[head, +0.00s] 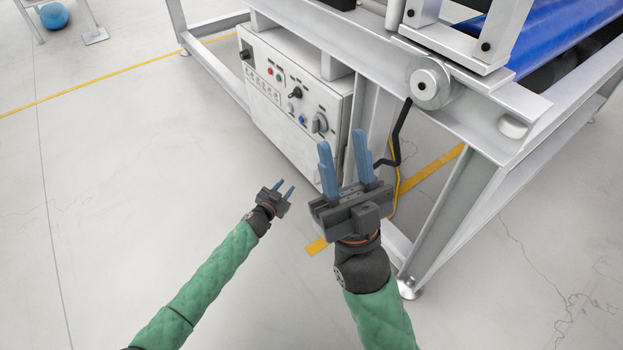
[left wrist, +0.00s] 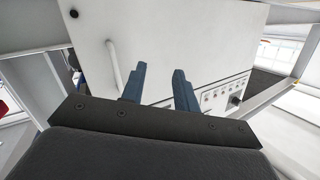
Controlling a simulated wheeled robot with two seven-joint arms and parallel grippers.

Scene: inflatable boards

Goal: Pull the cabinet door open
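The white cabinet (head: 280,128) stands under the metal frame, its panel of knobs and buttons facing me. In the left wrist view, its broad white door face (left wrist: 185,45) fills the upper middle, with a pale bar handle (left wrist: 113,65) at left; the door looks closed. My left gripper (head: 283,188) is low in front of the cabinet, apart from it, its fingers open and empty. In the left wrist view, the fingers (left wrist: 160,75) point toward the door, to the right of the handle. My right gripper (head: 344,140) is raised nearer the head camera, open and empty, covering the cabinet's lower right.
The metal machine frame (head: 440,215) with a roller and blue sheet (head: 560,35) stands around and right of the cabinet. A black cable (head: 398,135) hangs beside it. Yellow lines (head: 100,75) mark the floor.

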